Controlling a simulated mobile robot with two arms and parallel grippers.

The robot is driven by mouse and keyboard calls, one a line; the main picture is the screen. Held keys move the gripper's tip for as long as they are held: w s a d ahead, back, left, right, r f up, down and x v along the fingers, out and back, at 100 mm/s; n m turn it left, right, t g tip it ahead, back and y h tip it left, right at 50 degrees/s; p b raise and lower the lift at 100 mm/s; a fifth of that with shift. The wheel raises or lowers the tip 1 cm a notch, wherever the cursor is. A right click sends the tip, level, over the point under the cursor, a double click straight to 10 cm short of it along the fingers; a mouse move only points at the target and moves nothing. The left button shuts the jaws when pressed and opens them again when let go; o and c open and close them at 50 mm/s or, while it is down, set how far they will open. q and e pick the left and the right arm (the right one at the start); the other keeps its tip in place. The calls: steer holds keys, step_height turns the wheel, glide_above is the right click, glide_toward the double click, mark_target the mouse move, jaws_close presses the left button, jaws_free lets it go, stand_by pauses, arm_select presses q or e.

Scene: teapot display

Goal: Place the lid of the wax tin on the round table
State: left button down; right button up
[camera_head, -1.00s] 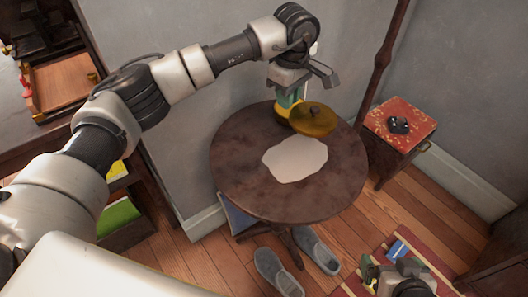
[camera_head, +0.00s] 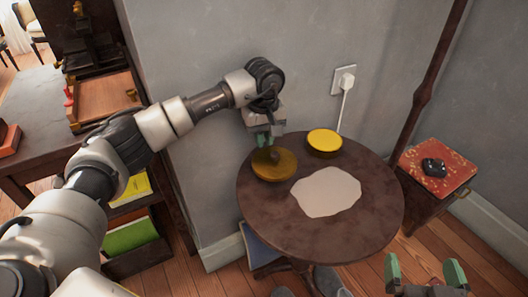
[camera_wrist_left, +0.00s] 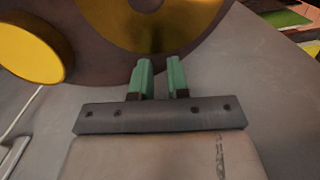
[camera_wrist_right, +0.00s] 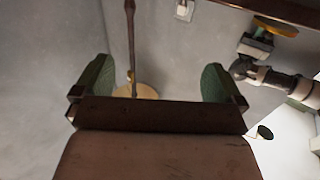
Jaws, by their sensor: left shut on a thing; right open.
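The golden round lid with a dark knob (camera_head: 274,166) is at the left far side of the brown round table (camera_head: 340,235). My left gripper (camera_head: 265,140) is shut on the lid's rim from the wall side. I cannot tell whether the lid touches the tabletop. In the left wrist view, the lid (camera_wrist_left: 180,28) lies just beyond the green fingertips (camera_wrist_left: 161,65). The yellow wax tin (camera_head: 324,141) stands on the table's back edge, right of the lid and apart from it; it also shows in the left wrist view (camera_wrist_left: 28,50). My right gripper (camera_head: 425,275) is open and empty, low at the right.
A pale irregular sheet (camera_head: 327,192) lies mid-table. The grey wall with a plugged socket (camera_head: 344,80) is close behind. A red-topped side table (camera_head: 438,170) with a dark object stands right. A desk (camera_head: 35,140) and shelf with books (camera_head: 125,235) are left.

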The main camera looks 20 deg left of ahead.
arm_select(q)
step_height(320, 180, down, 4)
steer(key=shift+a+r+b, duration=0.1)
steer(key=shift+b, duration=0.5)
arm_select(e)
steer(key=r+t, duration=0.2)
steer(key=r+t+y, duration=0.1)
steer(key=r, duration=0.1)
steer(key=shift+a, duration=0.35)
arm_select(q)
steer(key=shift+f, duration=0.25)
steer(key=shift+f, duration=0.1)
steer(key=c, duration=1.1)
jaws_free()
arm_select(e)
steer(key=shift+s+r+t, duration=0.1)
steer(key=shift+r+t, duration=0.05)
steer(key=shift+t, duration=0.15)
